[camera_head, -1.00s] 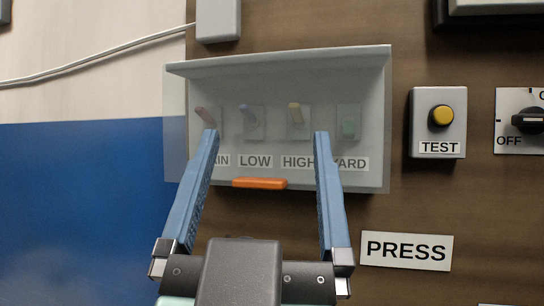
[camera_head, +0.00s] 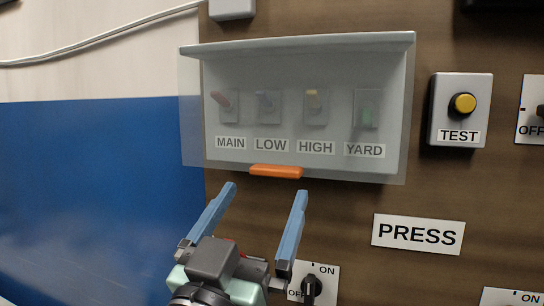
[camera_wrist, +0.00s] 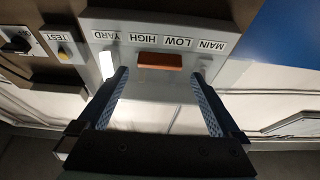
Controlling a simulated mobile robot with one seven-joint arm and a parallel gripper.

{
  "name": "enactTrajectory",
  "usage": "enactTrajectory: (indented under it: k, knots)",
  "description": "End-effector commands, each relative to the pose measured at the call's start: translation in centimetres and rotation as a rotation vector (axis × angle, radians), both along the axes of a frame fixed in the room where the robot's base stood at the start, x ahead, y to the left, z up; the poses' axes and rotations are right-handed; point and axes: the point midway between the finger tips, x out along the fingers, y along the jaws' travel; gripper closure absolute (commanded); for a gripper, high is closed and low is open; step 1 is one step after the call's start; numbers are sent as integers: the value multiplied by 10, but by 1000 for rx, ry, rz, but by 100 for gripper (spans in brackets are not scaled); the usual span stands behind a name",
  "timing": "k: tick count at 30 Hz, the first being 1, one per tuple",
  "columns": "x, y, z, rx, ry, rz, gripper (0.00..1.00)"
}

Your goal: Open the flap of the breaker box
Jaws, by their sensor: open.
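The breaker box has a clear, see-through flap (camera_head: 230,100) that hangs shut over its front in the head view. Behind it are several coloured switches labelled MAIN, LOW, HIGH and YARD. An orange handle (camera_head: 276,171) sits at the flap's lower edge. My gripper (camera_head: 267,189) is open and empty, with its blue fingers pointing up, just below the handle in the picture. In the wrist view, the picture is upside down, and the orange handle (camera_wrist: 160,61) shows between and beyond the two fingers (camera_wrist: 165,80). I see no contact with it.
A TEST box with a yellow button (camera_head: 463,105) is right of the breaker box. A PRESS label (camera_head: 418,234) is below right. A black ON/OFF knob (camera_head: 311,287) is close to my right finger. Blue and white wall lies to the left.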

Motion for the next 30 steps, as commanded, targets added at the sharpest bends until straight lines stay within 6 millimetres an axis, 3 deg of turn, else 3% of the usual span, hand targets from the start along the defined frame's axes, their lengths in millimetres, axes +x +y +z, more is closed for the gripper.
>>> enactTrajectory:
  k: [1,9,20,30]
  knots:
    - [9,-4,10,0,1,-4,0]
    - [40,-11,20,0,-1,-1,0]
    - [45,-13,19,0,-1,0,0]
    - [45,-12,19,0,-1,0,58]
